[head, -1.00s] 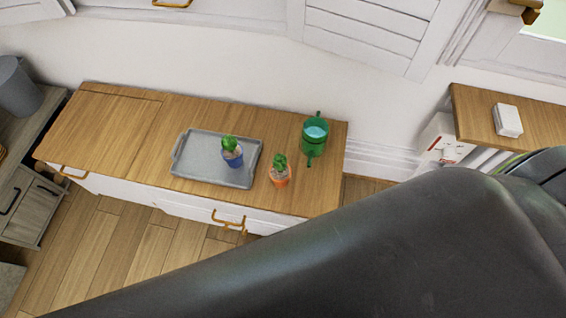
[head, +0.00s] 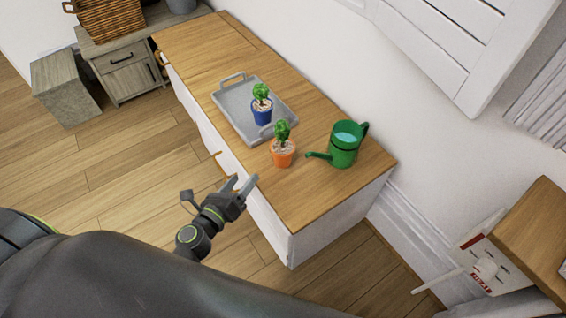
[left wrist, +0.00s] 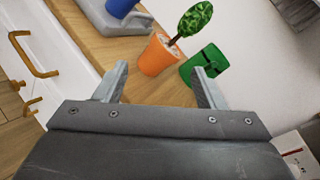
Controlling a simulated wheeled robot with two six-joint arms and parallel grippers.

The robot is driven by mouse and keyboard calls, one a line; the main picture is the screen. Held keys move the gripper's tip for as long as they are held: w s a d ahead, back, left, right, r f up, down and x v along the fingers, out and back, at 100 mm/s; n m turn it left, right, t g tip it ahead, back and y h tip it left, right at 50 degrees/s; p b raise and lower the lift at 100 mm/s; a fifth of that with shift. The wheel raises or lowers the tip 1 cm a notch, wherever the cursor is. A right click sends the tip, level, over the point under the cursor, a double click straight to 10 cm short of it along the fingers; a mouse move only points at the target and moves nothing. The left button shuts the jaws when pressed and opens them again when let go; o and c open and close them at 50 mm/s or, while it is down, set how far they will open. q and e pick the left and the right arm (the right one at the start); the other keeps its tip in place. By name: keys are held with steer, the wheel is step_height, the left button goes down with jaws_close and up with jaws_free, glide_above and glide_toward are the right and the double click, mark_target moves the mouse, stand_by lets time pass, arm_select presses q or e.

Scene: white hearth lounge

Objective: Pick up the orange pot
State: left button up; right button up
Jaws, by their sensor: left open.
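The orange pot (head: 282,155) holds a small green plant and stands upright on the wooden cabinet top, near its front edge. In the left wrist view the orange pot (left wrist: 158,54) lies ahead of the fingers, roughly between and beyond their tips. My left gripper (head: 242,185) is open and empty, by the cabinet's front edge, short of the pot and apart from it. Its two fingers also show in the left wrist view (left wrist: 161,72). My right gripper is not in view.
A grey tray (head: 233,109) with a blue pot (head: 262,114) stands behind-left of the orange pot. A green watering can (head: 344,146) stands close on its right, spout toward it. The cabinet top (head: 300,205) is bare in front right. Cabinet handles project from the front.

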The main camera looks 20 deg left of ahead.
arm_select(q)
step_height(320, 180, up, 4)
steer(key=d+m+t+h+b, duration=0.1)
steer(key=d+m+h+b, duration=0.1)
steer(key=m, duration=0.4)
steer(key=p, duration=0.1)
glide_toward(278, 136)
steer(key=shift+m, duration=0.3)
steer(key=x, duration=0.7)
steer(key=shift+w+d, duration=0.15)
steer(key=shift+d, duration=0.1)
steer(key=x, duration=0.5)
steer(key=shift+a+f+b, duration=0.1)
steer(key=shift+a+b, duration=0.1)
steer(key=shift+b, duration=0.1)
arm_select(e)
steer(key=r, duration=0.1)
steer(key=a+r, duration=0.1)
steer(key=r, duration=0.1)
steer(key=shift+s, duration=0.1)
arm_select(q)
jaws_close()
